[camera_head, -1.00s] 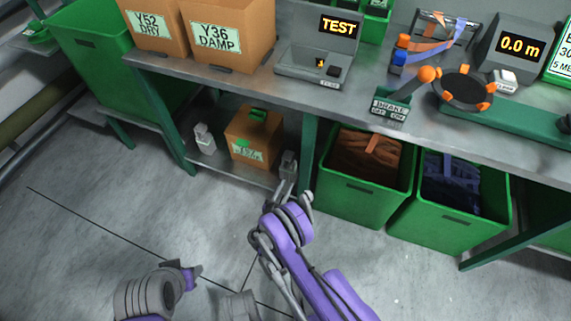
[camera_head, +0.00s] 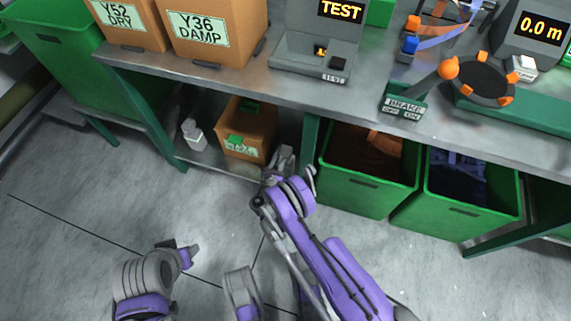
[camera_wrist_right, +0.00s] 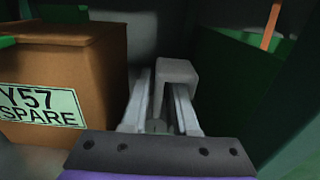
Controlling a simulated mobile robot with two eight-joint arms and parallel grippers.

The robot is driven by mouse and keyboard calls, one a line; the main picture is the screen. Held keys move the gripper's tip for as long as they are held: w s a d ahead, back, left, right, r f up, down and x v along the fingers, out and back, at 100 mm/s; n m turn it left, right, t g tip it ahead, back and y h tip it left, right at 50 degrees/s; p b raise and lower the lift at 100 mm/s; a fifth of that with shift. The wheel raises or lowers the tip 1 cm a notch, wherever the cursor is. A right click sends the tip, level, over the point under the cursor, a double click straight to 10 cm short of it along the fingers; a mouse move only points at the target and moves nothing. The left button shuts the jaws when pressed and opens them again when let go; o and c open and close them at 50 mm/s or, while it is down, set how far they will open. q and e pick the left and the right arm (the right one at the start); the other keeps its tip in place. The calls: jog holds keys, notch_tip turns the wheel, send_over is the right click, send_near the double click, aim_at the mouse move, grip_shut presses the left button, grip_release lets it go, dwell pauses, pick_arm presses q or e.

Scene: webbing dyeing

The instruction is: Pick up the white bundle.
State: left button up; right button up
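A pale grey-white block (camera_wrist_right: 178,75) shows at the far end of my right gripper (camera_wrist_right: 160,105) in the right wrist view. I cannot tell whether it is the white bundle or whether it touches the fingers. The right gripper's two fingers are apart, with a gap between them. In the head view the right gripper (camera_head: 284,160) reaches in at the lower shelf, right of a cardboard box (camera_head: 246,130). A small white object (camera_head: 194,135) stands left of that box. My left gripper (camera_head: 183,252) is low over the floor, away from the shelf; its fingers are unclear.
The box reads Y57 SPARE in the wrist view (camera_wrist_right: 60,85). Right of the right gripper are a green table leg (camera_head: 309,145) and green bins holding brown (camera_head: 350,190) and dark blue material (camera_head: 440,215). The tabletop (camera_head: 290,90) lies above. Floor in front is open.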

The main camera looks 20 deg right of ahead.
aim_at(284, 146)
jog(key=b+x, duration=0.1)
jog(key=x, duration=0.3)
grip_shut()
dwell(1.4)
